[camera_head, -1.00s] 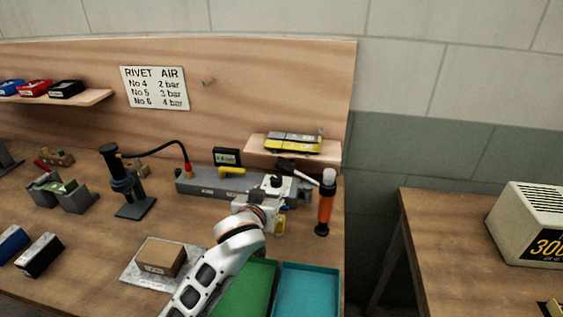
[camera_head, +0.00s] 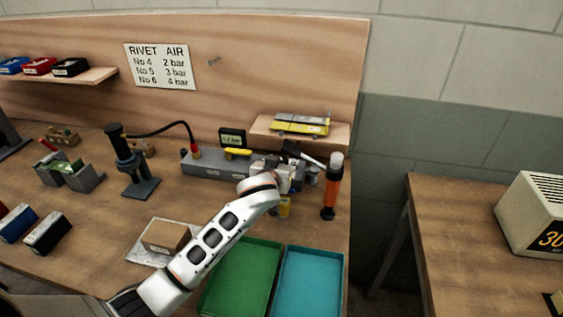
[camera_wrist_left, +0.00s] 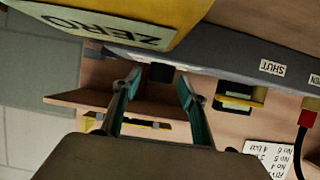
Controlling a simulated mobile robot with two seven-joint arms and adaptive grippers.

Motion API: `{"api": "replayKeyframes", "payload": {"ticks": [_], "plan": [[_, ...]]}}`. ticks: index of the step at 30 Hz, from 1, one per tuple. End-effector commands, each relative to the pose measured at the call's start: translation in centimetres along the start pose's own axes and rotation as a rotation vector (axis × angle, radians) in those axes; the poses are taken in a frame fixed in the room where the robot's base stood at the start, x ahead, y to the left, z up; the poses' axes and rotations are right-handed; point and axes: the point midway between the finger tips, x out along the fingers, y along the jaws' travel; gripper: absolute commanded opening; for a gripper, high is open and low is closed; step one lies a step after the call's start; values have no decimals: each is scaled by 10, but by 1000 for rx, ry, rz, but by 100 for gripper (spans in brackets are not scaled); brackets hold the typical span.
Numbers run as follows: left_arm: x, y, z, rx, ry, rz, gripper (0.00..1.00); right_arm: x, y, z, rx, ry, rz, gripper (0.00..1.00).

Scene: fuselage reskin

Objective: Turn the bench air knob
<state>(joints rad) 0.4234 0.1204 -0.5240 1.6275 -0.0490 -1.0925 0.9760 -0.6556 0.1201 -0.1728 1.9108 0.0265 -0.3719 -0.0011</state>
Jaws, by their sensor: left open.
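The bench air block (camera_head: 208,165) is a long grey bar at the back of the bench with a yellow lever (camera_head: 237,152). In the left wrist view, the block (camera_wrist_left: 225,68) carries a SHUT label (camera_wrist_left: 272,68). A small dark knob-like part (camera_wrist_left: 160,73) lies against it, between and just beyond my fingertips; contact cannot be told. My left gripper (camera_head: 284,174) is at the block's right end, and its two fingers (camera_wrist_left: 157,88) are spread, with nothing gripped. In the head view my wrist hides the knob area. My right gripper is out of view.
A small display (camera_head: 232,138) stands behind the block. An orange tool (camera_head: 332,188) stands to the right, and a shelf (camera_head: 338,133) sits above. A large yellow body labelled ZERO (camera_wrist_left: 105,22) is close to my fingers. Green (camera_head: 242,278) and teal (camera_head: 308,282) trays lie in front.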

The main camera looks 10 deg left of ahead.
Motion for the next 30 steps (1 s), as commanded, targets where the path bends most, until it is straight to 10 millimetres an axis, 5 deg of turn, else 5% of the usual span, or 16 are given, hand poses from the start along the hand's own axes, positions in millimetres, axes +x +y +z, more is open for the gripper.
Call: {"api": "replayKeyframes", "payload": {"ticks": [5,10,30], "plan": [[0,0,0,0,0,0,42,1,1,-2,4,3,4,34],[0,0,0,0,0,0,4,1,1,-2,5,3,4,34],[0,-6,0,85,0,196,4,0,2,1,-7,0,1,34]]}}
